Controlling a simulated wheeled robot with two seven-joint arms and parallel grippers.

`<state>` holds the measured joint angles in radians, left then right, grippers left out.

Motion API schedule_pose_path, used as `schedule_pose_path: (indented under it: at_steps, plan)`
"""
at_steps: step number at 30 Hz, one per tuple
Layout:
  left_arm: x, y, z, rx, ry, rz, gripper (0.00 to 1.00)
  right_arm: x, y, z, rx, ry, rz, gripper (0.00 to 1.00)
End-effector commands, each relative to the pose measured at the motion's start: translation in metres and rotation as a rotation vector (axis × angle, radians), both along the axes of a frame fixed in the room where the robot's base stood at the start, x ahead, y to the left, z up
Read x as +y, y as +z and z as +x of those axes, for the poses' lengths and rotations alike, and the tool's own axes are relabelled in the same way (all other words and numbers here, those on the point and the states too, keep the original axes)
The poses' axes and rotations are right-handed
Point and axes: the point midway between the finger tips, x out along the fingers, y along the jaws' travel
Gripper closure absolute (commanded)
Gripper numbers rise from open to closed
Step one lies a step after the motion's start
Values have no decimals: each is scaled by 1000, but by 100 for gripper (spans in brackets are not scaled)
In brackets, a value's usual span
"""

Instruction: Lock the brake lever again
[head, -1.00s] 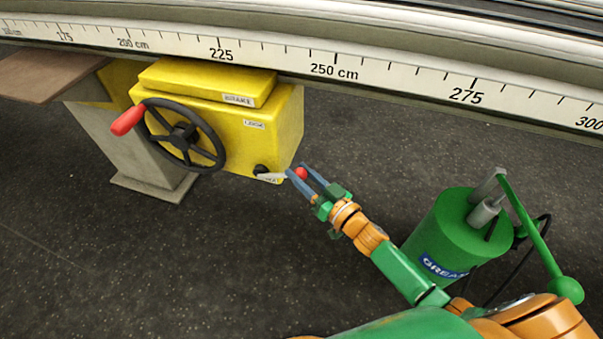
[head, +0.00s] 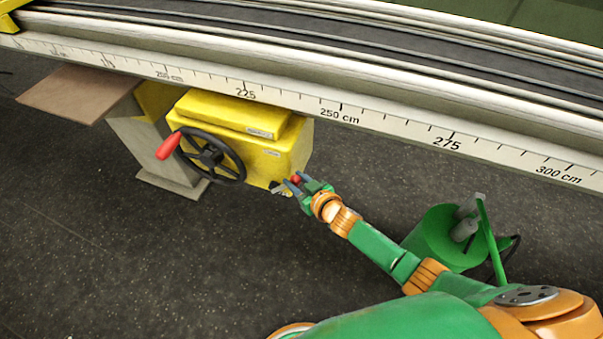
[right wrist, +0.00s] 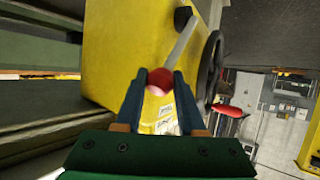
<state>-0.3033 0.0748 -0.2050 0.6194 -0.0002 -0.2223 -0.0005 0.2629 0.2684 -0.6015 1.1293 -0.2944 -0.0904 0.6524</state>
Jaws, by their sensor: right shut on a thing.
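The brake lever is a short pale rod with a red knob (head: 296,180) at the lower right corner of the yellow brake box (head: 230,145). Its black pivot and pale rod (right wrist: 182,42) show more clearly in the right wrist view. My right gripper (head: 294,184) is shut on the red knob (right wrist: 159,80), with one finger on each side of it. In the head view the fingers partly hide the rod. The labels on the box are too small to read now. My left gripper is not in view.
A black handwheel (head: 210,155) with a red handle (head: 168,146) is on the box's front. The scaled rail (head: 390,125) runs above the box. A green grease drum (head: 445,238) stands right of my forearm. The floor in front of the box is clear.

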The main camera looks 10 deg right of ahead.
Motion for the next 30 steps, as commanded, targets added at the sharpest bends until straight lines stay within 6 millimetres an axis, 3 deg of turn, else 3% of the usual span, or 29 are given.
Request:
schedule_pose_path:
  at_steps: [9, 10, 13, 23, 30]
  plan:
    - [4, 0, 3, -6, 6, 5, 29, 2, 1, 1, -1, 2, -6, 100]
    - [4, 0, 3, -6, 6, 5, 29, 2, 1, 1, -1, 2, -6, 56]
    - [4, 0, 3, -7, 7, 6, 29, 1, 1, 1, -1, 2, -6, 31]
    - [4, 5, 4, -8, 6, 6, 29, -1, 4, -3, 1, 1, -5, 31]
    - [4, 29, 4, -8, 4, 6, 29, -16, 26, -46, 2, 3, -5, 31]
